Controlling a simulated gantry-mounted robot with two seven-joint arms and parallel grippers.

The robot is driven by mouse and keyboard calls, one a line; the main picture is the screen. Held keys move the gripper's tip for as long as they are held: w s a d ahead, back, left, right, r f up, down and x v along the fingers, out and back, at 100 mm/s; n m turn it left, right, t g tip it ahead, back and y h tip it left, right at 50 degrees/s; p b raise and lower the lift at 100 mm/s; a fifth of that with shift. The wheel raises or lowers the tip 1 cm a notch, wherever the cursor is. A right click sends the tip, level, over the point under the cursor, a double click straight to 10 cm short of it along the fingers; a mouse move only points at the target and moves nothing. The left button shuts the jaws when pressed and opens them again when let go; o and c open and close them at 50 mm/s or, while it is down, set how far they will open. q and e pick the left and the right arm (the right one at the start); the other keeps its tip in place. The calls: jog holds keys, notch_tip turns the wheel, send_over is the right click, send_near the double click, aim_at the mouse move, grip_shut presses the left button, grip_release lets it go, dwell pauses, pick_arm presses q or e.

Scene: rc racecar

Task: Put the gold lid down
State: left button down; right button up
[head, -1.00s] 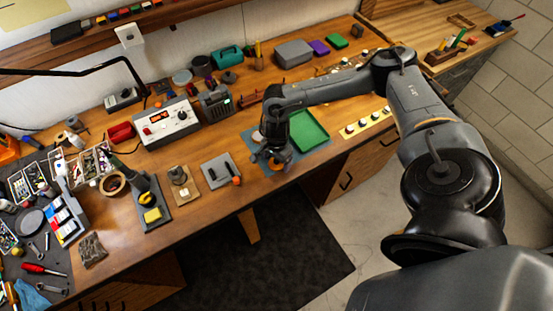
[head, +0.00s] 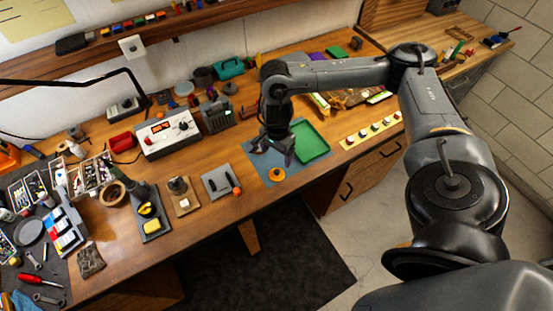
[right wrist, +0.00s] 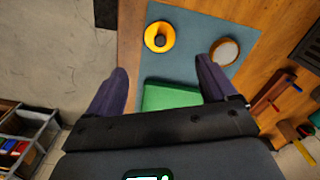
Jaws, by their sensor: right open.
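The gold lid (head: 277,174), a round gold piece with a dark knob, lies on the blue-grey mat (head: 262,167) near the table's front edge. The lid also shows in the right wrist view (right wrist: 159,37), beyond my fingertips and apart from them. My right gripper (head: 279,150) is open and empty above the mat, behind the lid in the head view. Its two spread fingers show in the right wrist view (right wrist: 162,66). My left gripper is out of view.
A green tray (head: 325,153) lies right of the lid, partly on the mat. A grey plate (head: 214,190) with dark pieces and an orange ball lies to the left. A yellow strip with buttons (head: 351,142) lies further right. Bare wood shows around the mat.

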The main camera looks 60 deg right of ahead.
jog(key=w+a+f+m+t+y, duration=0.2)
jog(key=a+m, duration=0.2)
jog(key=a, duration=0.8)
jog(key=w+a+f+m+t+y, duration=0.2)
jog(key=w+a+m, duration=0.1)
jog(key=a, duration=0.9)
jog(key=a+r+m+t+y, duration=0.1)
jog(key=a+r+m+t, duration=0.35)
jog(key=a+m, duration=0.75)
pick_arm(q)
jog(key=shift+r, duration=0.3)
pick_arm(e)
jog(key=s+d+f+m+g+h, duration=0.2)
jog(key=s+d+m, duration=0.5)
jog(key=m, duration=0.8)
jog(key=s+d+f+m+g+h, duration=0.2)
jog(key=s+d+m, duration=0.5)
jog(key=m, duration=0.9)
jog(key=shift+d+f+g+h, duration=0.3)
jog(key=shift+d+g+h, duration=0.1)
jog(key=shift+d+g, duration=0.05)
